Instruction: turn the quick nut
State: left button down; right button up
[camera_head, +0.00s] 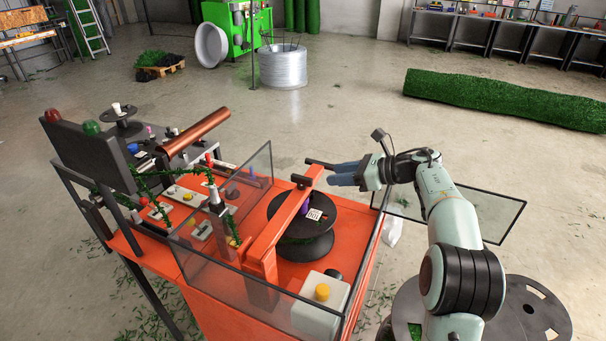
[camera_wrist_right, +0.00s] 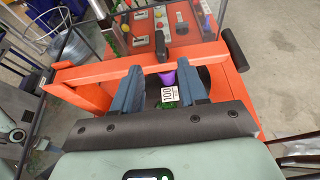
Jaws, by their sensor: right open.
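A purple part (camera_head: 304,205), which I take to be the quick nut, stands at the middle of the black spool (camera_head: 293,245) in the orange machine. The orange arm in front of it partly hides it. It also shows in the right wrist view (camera_wrist_right: 167,79), between my fingers in the picture and beyond their tips. My right gripper (camera_head: 335,174) is open and empty, to the right of the orange arm and above the spool. Its two blue-grey fingers also show in the wrist view (camera_wrist_right: 160,86). My left gripper is not in view.
The orange arm (camera_head: 283,222) with a black handle (camera_head: 319,163) spans the spool close to my fingers. Clear panels (camera_head: 268,292) edge the machine. A white box with a yellow knob (camera_head: 322,291) stands in front. The floor to the right is mostly free.

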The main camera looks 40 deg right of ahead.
aim_at(305, 177)
jog(key=p+x, duration=0.1)
jog(key=x, duration=1.1)
jog(key=shift+f, duration=0.1)
jog(key=shift+s, duration=0.1)
grip_shut()
